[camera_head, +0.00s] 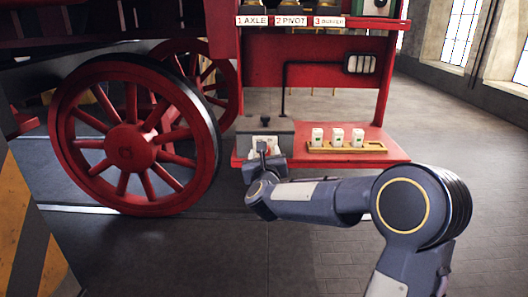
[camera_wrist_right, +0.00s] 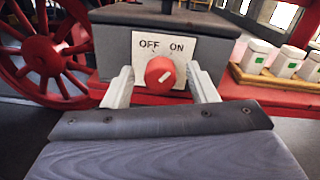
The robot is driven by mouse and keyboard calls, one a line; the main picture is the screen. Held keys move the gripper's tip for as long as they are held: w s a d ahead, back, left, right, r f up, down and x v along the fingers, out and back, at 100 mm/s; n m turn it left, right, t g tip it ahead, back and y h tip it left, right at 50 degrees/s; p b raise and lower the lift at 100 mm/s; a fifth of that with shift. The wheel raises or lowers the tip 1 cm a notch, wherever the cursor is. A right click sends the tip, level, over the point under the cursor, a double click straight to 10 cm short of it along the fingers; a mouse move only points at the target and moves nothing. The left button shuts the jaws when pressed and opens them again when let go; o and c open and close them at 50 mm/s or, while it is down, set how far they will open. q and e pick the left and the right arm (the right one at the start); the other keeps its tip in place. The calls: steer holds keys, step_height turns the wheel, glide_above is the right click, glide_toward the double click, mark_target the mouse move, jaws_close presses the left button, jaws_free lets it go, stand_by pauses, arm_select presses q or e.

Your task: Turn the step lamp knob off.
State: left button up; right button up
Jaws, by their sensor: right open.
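The step lamp knob (camera_wrist_right: 160,73) is a round red knob on a white plate (camera_wrist_right: 185,47) marked OFF at left and ON at right. A pale line on the knob slants up to the right, toward ON. The plate is on the front of a grey box (camera_head: 284,130) on the red step. My right gripper (camera_wrist_right: 162,87) is open, with one pale finger on each side of the knob. I cannot tell whether the fingers touch it. In the head view my right gripper (camera_head: 262,148) largely hides the knob. My left gripper is not in view.
A caged lamp (camera_head: 360,64) is on the red panel above the step (camera_head: 397,145). A wooden tray (camera_head: 316,149) with three white containers (camera_head: 337,137) stands right of the box. A large red wheel (camera_head: 130,148) is at left. Open floor lies at right.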

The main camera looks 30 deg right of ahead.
steer(key=shift+w+d, duration=0.1)
steer(key=shift+w, duration=0.05)
steer(key=c, duration=1)
steer(key=shift+o, duration=0.2)
steer(key=n+b, duration=0.1)
steer(key=n, duration=1.2)
steer(key=shift+f+n+g, duration=0.1)
steer(key=shift+n+g, duration=0.2)
